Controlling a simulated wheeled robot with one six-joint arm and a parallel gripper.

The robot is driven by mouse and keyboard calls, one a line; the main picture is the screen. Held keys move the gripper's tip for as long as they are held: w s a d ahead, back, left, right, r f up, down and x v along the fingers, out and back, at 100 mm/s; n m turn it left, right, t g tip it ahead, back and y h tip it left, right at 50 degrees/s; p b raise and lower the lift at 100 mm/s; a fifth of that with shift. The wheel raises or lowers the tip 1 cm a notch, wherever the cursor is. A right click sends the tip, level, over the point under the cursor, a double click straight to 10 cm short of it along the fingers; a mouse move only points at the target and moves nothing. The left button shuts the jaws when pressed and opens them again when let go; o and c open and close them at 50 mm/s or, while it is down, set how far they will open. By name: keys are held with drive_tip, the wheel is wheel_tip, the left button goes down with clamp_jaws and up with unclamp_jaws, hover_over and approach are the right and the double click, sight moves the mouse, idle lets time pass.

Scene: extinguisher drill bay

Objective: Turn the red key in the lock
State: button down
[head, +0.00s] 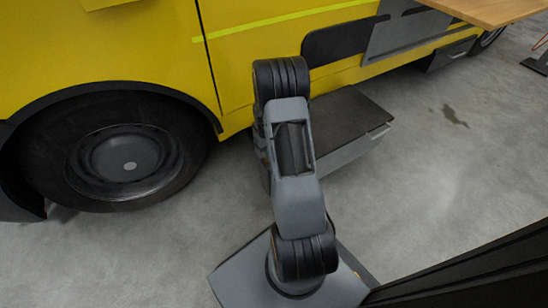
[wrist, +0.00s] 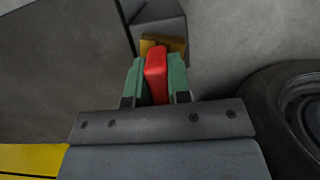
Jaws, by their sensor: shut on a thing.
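The red key (wrist: 156,66) shows in the wrist view as a red block, nearly upright in the picture. My gripper (wrist: 157,82) has its two green fingers on either side of it and is shut on it. A brass-coloured lock piece (wrist: 177,45) lies just beyond the key, against a grey box face. The key's far end meets or overlaps this piece; I cannot tell how deep it sits. In the head view my own arm hides the key, the lock and the gripper.
A yellow truck (head: 120,45) with a large black wheel (head: 125,150) stands at the left and back. A dark-topped grey box (head: 350,115) juts from its side beside my arm. A wooden board (head: 490,10) hangs at upper right. The concrete floor (head: 440,180) at right is clear.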

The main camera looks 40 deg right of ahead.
drive_tip(key=n, duration=0.2)
drive_tip(key=shift+n+h+p, duration=0.3)
drive_tip(key=shift+n+p, duration=0.05)
drive_tip(key=shift+n, duration=0.05)
drive_tip(key=c, duration=1)
unclamp_jaws()
